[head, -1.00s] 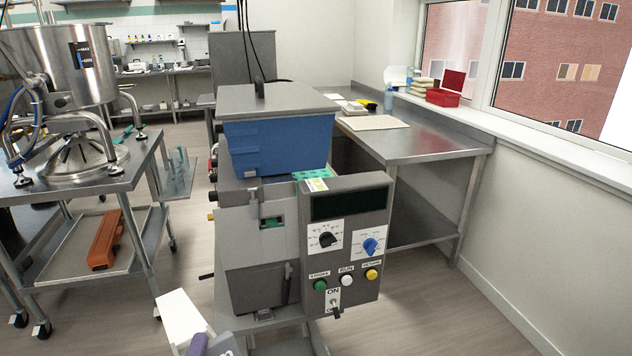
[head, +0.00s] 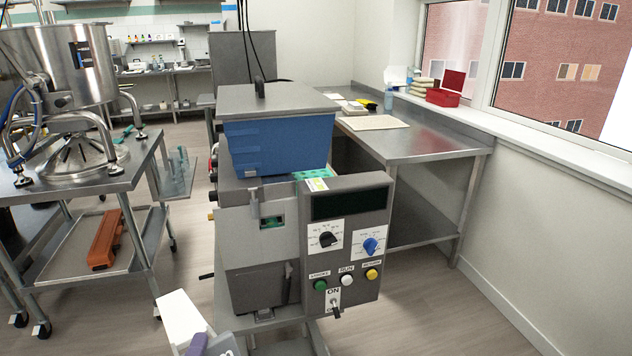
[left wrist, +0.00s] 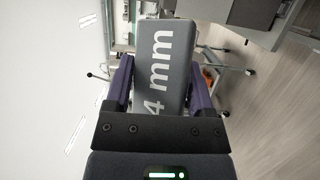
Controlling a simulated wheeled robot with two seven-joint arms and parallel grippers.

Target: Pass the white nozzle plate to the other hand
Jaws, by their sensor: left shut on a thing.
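My left gripper (left wrist: 159,62) is shut on the nozzle plate (left wrist: 165,65), which sits between its two purple fingers in the left wrist view. The face toward that camera looks grey and bears large white "4 mm" lettering. In the head view the plate shows as a white slab (head: 180,316) at the bottom edge, tilted, in front of the machine. A purple finger of my left gripper (head: 198,346) overlaps it there, and the frame cuts off the rest. My right gripper is in neither view.
The depositor (head: 262,225) with its blue hopper (head: 280,145) and control panel (head: 345,250) stands in the middle. A steel cart (head: 135,185) with a kettle is at left. A steel table (head: 430,145) runs along the window wall. Floor at lower right is clear.

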